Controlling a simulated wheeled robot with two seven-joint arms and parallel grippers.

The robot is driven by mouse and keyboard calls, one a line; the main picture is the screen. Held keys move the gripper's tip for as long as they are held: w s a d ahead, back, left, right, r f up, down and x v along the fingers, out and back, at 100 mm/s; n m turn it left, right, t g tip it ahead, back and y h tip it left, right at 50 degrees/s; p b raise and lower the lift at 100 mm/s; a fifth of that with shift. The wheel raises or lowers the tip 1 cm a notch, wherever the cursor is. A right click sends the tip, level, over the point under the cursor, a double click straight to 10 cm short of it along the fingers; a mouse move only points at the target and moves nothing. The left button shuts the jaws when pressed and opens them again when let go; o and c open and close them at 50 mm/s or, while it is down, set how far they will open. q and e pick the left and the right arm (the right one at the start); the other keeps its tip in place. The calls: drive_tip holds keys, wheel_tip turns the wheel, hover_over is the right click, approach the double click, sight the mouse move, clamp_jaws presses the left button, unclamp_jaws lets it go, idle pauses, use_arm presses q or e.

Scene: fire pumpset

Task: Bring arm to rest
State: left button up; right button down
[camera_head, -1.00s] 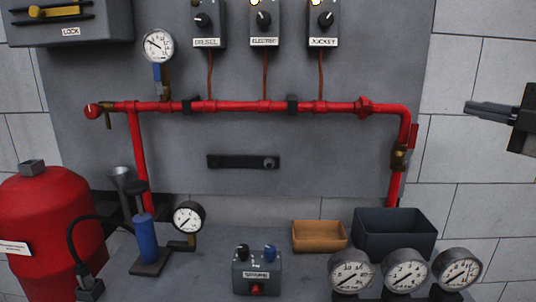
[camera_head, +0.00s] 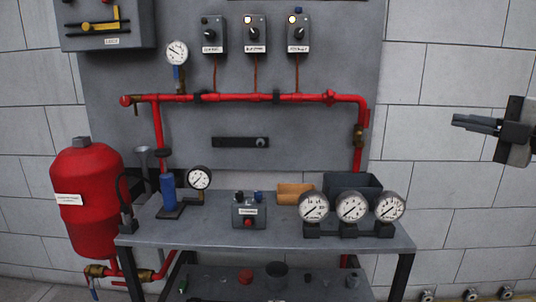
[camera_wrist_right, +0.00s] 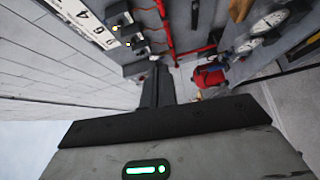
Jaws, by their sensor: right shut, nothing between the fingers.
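My right gripper (camera_head: 476,124) shows at the right edge of the head view, in front of the bare block wall. Its fingers point left and are shut with nothing between them. It is well to the right of the pump panel and touches nothing. In the right wrist view the dark gripper (camera_wrist_right: 158,85) reaches up the middle of the picture, with the panel and red pipes beyond it. My left gripper is in neither view.
A grey table (camera_head: 270,234) carries three gauges (camera_head: 351,207), a dark bin (camera_head: 350,184), a tan tray (camera_head: 294,192) and a switch box (camera_head: 248,212). A red tank (camera_head: 88,200) stands left. Red pipes (camera_head: 245,98) run across the grey panel (camera_head: 300,155).

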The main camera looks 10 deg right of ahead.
drive_tip(key=w+a+f+m+g+h+p, duration=0.1)
drive_tip(key=a+f+m, duration=0.2)
drive_tip(key=f, duration=0.6)
drive_tip(key=a+f+m+g+h+p, duration=0.1)
drive_tip(key=a+f+m, duration=0.25)
drive_tip(key=f, duration=0.55)
drive_tip(key=w+a+f+m+g+h+p, duration=0.15)
drive_tip(key=a+f, duration=0.25)
drive_tip(key=f, duration=0.5)
drive_tip(key=s+a+f+m+g+h+p, duration=0.1)
drive_tip(key=s+a+f+m+p, duration=0.1)
drive_tip(key=s+a+f+m, duration=0.7)
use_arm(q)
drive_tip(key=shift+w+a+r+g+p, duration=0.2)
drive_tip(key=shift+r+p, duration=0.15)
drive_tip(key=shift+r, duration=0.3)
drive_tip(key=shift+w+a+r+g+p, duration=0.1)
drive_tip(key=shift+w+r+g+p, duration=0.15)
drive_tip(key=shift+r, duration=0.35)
use_arm(e)
drive_tip(key=s+a+f+m, duration=0.1)
drive_tip(key=s+a, duration=0.3)
drive_tip(key=s, duration=0.3)
drive_tip(key=s+a+f+m, duration=0.2)
drive_tip(key=s+a, duration=0.3)
drive_tip(key=s, duration=0.2)
drive_tip(key=shift+a+f+m, duration=0.15)
drive_tip(key=shift+f+m, duration=0.15)
drive_tip(key=shift+s+h, duration=0.1)
drive_tip(key=shift+h, duration=0.15)
